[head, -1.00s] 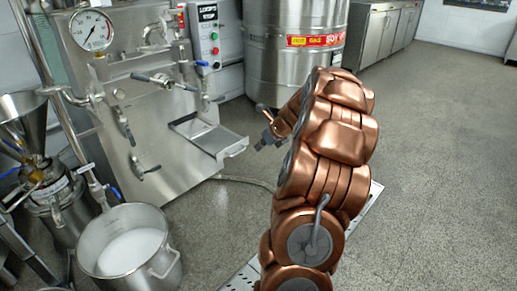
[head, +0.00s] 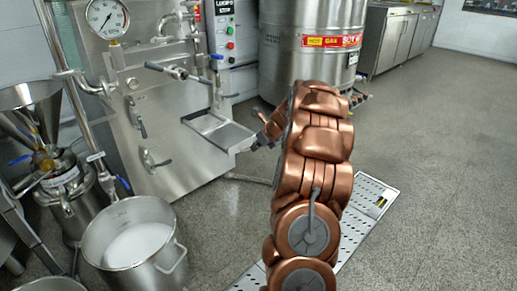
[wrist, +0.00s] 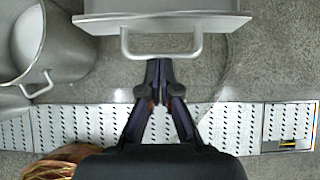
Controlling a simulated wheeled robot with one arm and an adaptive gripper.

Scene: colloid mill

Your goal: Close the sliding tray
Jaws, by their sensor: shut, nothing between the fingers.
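The sliding tray (head: 222,133) is a shallow metal tray that sticks out of the front of the steel machine (head: 150,100). In the wrist view its front panel (wrist: 165,20) crosses the top, with a U-shaped handle (wrist: 198,45) on it. My gripper (wrist: 160,62) is shut and empty, its fingertips at the middle of the handle bar. I cannot tell whether they touch it. In the head view my gripper (head: 256,142) is just right of the tray's outer end, and my arm hides part of it.
A steel pot (head: 135,245) with white contents stands on the floor at the lower left, also in the wrist view (wrist: 35,45). A funnel-topped mill (head: 55,170) is behind it. A large steel tank (head: 310,60) stands at the back. The floor at right (head: 440,160) is clear.

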